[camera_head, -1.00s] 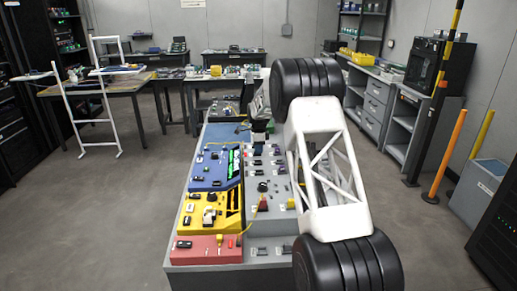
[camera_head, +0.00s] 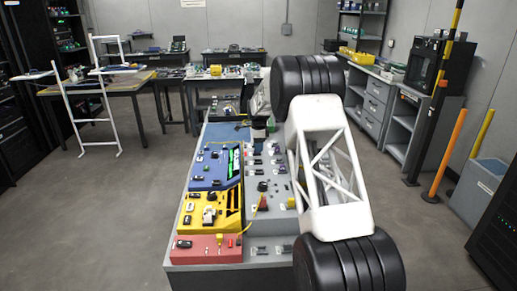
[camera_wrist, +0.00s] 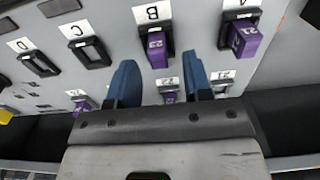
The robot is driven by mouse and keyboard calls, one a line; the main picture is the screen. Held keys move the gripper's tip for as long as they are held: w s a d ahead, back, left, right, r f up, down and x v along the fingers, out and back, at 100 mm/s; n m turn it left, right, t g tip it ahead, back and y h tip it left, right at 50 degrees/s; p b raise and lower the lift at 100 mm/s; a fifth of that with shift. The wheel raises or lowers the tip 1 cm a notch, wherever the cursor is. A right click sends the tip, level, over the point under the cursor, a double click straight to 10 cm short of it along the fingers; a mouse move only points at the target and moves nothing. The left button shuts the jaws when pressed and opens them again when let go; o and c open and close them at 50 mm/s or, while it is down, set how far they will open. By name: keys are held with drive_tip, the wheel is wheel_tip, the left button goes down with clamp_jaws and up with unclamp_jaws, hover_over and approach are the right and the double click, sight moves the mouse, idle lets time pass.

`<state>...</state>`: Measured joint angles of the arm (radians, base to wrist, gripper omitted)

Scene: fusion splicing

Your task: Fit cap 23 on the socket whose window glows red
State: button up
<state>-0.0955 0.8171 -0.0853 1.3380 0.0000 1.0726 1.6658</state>
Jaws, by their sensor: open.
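My gripper (camera_wrist: 162,64) is open, its two blue fingers apart over the grey panel in the wrist view. In the head view my gripper (camera_head: 259,137) is above the panel's far part. The panel's labels appear upside down. Purple caps sit at socket A (camera_wrist: 242,38) and socket B (camera_wrist: 155,47). Socket C (camera_wrist: 92,52) and socket D (camera_wrist: 40,64) look empty. A lower row holds a purple cap by label 22 (camera_wrist: 169,94) and another purple cap (camera_wrist: 84,104) further left. I cannot read which cap is 23. No red-glowing window is clear.
Blue (camera_head: 207,170), yellow (camera_head: 206,222) and red (camera_head: 205,250) modules line the bench's left side. The blue one has a green display (camera_head: 235,160). A yellow cable (camera_head: 256,209) rises near the yellow module. Open floor lies to the left.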

drive_tip(key=shift+r, duration=3.2)
drive_tip(key=shift+s+r, duration=0.2)
drive_tip(key=shift+r, duration=0.05)
drive_tip(key=s+d+r+n, duration=0.3)
drive_tip(key=s+r, duration=0.4)
drive_tip(key=s, duration=0.6)
drive_tip(key=s+d+r+n+t, duration=0.1)
drive_tip(key=s+d+r+n, duration=0.15)
drive_tip(key=s+r, duration=0.7)
drive_tip(key=s+d+r+n, duration=0.2)
drive_tip(key=s+r+n, duration=0.2)
drive_tip(key=s, duration=1.1)
drive_tip(key=s+d+f+n, duration=0.1)
drive_tip(key=s+f+n, duration=0.1)
drive_tip(key=s, duration=1.1)
drive_tip(key=s+d+f+n+t, duration=0.1)
drive_tip(key=s+f+n, duration=0.2)
drive_tip(key=s, duration=1)
drive_tip(key=s+d+f+n, duration=0.1)
drive_tip(key=s+f+n, duration=0.1)
drive_tip(key=s, duration=1.2)
drive_tip(key=shift+f+n+t, duration=0.3)
drive_tip(key=shift+n, duration=0.35)
